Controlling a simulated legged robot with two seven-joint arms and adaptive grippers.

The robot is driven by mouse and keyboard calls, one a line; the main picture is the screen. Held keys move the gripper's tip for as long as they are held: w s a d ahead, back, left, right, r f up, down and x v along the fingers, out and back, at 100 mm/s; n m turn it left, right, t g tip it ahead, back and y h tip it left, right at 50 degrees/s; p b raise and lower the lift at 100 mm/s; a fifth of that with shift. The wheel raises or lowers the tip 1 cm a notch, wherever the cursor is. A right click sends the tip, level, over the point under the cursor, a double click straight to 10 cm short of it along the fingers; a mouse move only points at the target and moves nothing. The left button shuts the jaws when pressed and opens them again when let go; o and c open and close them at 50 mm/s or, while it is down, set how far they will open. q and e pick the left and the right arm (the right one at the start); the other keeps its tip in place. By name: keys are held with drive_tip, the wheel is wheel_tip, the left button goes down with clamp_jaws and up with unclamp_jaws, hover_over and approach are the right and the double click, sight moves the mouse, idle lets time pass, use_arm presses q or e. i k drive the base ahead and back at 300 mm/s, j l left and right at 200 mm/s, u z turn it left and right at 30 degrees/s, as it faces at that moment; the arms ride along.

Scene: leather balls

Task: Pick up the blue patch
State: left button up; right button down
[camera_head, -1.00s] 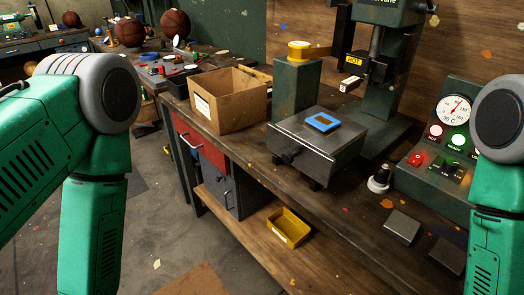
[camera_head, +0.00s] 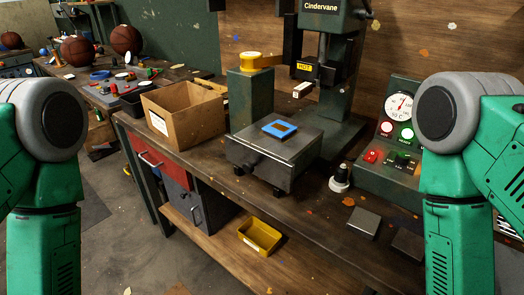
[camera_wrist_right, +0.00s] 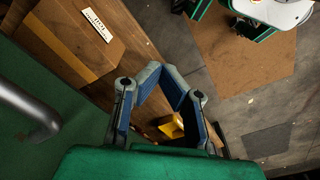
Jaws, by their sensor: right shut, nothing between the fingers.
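The blue patch (camera_head: 272,133) looks like a small square with a darker middle. It lies flat on top of the dark metal block of the press (camera_head: 272,155) on the workbench. In the head view my two arms frame the bench, and both grippers are below the picture. In the right wrist view my right gripper (camera_wrist_right: 167,78) is shut and empty, its blue-lined fingers over the bench's edge and lower shelf. The patch is not in that view, so the gripper is apart from it. My left gripper is not visible.
An open cardboard box (camera_head: 185,118) stands left of the press, and a yellow spool (camera_head: 251,61) tops a green post. A control panel (camera_head: 392,155) and a dark stamp-like knob (camera_head: 341,178) are on the right. A yellow bin (camera_head: 260,236) sits on the lower shelf.

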sight(280, 130)
drive_tip(key=i+j, duration=0.25)
drive_tip(key=j, duration=0.15)
drive_tip(key=i+j, duration=0.25)
drive_tip(key=j, duration=0.2)
drive_tip(key=j+z, duration=0.1)
drive_tip(key=z, duration=0.4)
drive_tip(key=i+j+z, duration=0.1)
drive_tip(key=z, duration=0.35)
drive_tip(key=j+z, duration=0.2)
drive_tip(key=z, duration=0.3)
